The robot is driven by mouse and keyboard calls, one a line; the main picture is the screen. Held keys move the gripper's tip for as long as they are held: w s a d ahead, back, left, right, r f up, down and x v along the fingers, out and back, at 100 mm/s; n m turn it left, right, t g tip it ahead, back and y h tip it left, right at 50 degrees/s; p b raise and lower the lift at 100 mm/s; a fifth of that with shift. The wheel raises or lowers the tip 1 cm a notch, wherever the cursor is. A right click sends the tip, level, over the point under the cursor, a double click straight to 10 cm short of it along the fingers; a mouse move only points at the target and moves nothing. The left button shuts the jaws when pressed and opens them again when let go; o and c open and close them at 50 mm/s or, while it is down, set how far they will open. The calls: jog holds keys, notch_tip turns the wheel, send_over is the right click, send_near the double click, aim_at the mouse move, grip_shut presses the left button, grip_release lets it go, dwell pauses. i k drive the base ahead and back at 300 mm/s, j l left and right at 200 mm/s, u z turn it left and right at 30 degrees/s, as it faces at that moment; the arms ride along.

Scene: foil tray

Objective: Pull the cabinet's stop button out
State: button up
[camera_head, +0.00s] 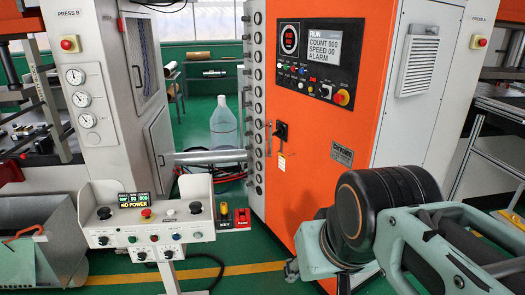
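The orange cabinet (300,190) stands at the centre right, with a dark control panel on its front. A red mushroom stop button (342,97) on a yellow base sits at the lower right corner of that panel. Whether it is pressed in or out is too small to tell. My arm, with a black joint and pale green links, reaches in from the lower right, in front of the cabinet's lower right part. My gripper's fingers cannot be made out, and nothing of mine touches the button.
A console (148,228) reading NO POWER stands at the front left, with its own red button. More red buttons sit on the PRESS A (70,43) and PRESS B (478,42) machines. A black handle (281,131) juts from the cabinet. Green floor shows between the machines.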

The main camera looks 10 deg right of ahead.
aim_at(338, 98)
jog(key=i+l, duration=0.15)
jog(key=i, duration=0.2)
jog(key=i+l, duration=0.2)
jog(key=i, duration=0.7)
jog(key=k+l, duration=0.2)
jog(key=j+z, duration=0.05)
